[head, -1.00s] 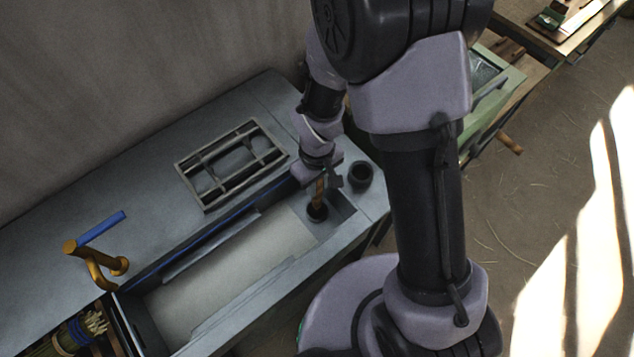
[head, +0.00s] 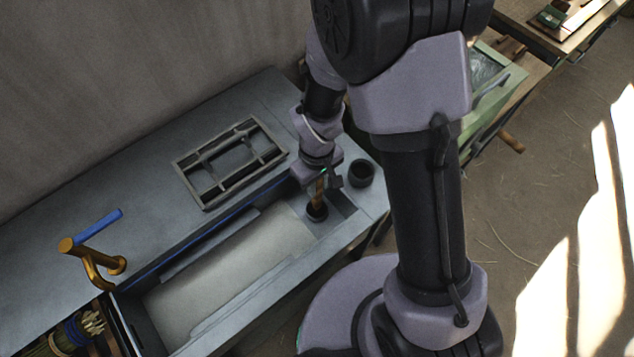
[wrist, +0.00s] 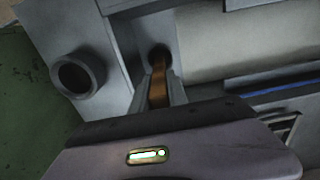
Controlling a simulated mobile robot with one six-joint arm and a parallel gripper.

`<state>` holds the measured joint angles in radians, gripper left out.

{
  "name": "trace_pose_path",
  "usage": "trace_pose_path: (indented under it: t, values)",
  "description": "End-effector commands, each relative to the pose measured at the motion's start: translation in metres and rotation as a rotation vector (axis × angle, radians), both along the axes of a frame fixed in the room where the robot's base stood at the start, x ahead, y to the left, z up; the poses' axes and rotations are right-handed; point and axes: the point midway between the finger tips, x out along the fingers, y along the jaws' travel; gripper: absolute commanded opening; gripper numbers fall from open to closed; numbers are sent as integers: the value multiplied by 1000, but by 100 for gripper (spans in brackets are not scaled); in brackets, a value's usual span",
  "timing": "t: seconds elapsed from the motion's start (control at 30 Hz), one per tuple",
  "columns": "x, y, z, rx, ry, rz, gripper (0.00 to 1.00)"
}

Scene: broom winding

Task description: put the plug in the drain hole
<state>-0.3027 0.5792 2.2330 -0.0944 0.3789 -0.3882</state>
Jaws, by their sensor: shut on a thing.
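The plug (head: 319,190) shows as a brown upright stem at the right end of the sink. My gripper (head: 326,177) is shut on its upper part. In the wrist view the brown stem of the plug (wrist: 158,88) stands between my two fingers (wrist: 158,100). Its lower end meets the dark round drain hole (head: 317,212) in the sink floor, which also shows in the wrist view (wrist: 159,54). I cannot tell how deep the plug sits, because its lower end is dark against the hole.
The long sink trough (head: 225,255) is clear left of the plug. A dark round cup (head: 361,173) stands on the counter close right of my gripper. A metal rack (head: 230,162) lies behind the sink. A brass tap (head: 92,262) with a blue handle stands at the left.

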Motion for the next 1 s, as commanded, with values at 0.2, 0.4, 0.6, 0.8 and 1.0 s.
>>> trace_pose_path:
  t: [0.2, 0.4, 0.6, 0.8, 1.0]
  values:
    - [0, 0, -2, 0, 0, 0, 29]
    - [0, 0, -2, 0, 0, 0, 29]
    - [0, 0, 10, 0, 0, 0, 29]
    - [0, 0, 34, 0, 0, 0, 29]
    - [0, 0, 56, 0, 0, -1, 29]
